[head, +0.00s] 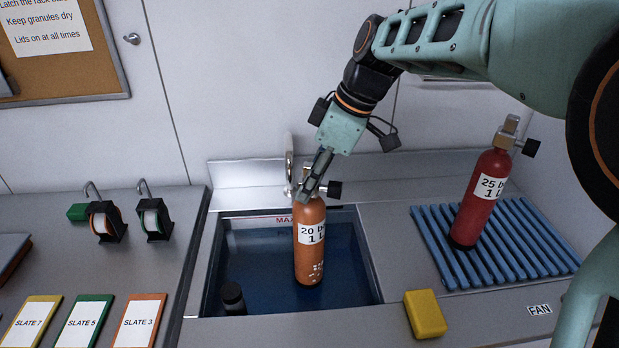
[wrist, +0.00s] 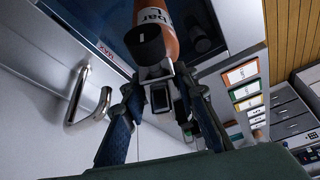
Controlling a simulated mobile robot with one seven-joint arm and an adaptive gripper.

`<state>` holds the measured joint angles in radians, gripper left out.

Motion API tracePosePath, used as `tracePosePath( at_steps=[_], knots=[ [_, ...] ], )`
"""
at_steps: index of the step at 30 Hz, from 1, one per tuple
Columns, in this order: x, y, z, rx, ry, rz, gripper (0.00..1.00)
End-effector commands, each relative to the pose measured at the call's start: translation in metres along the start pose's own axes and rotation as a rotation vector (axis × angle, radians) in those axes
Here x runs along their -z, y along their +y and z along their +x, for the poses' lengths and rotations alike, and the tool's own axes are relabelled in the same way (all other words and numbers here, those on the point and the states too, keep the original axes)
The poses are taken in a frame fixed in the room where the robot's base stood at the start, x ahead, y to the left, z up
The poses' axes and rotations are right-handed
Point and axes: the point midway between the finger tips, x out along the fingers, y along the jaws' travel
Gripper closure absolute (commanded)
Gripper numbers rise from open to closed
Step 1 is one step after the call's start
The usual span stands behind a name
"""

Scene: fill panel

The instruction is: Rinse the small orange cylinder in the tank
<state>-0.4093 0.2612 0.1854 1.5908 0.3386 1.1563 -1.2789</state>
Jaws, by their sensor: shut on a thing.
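The small orange cylinder (head: 309,262) hangs upright over the tank (head: 212,285), with a white label reading "20 b… 1 L" and pale specks on its lower side. I cannot tell whether its bottom touches the blue water (head: 265,270). My gripper (head: 314,180) is shut on the valve at its top; the fingers partly hide the valve. In the wrist view, the fingers of my gripper (wrist: 160,92) flank the metal valve below its black knob, and the orange body (wrist: 172,46) extends beyond.
A red cylinder (head: 482,200) stands on a blue slatted rack (head: 520,245) at right. A yellow sponge-like block (head: 425,314) lies at the front edge. A dark capped object (head: 233,298) is in the tank's front-left corner. A curved tap (head: 289,160) stands behind the tank.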

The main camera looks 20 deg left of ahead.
Motion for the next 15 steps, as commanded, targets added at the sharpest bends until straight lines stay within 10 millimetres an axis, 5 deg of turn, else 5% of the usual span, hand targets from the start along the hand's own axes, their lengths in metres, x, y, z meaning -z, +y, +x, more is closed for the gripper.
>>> tracePosePath(
  at_steps=[15],
  knots=[
    [-0.020,0.001,0.053,-0.006,0.005,-0.002,1.00]
  ],
)
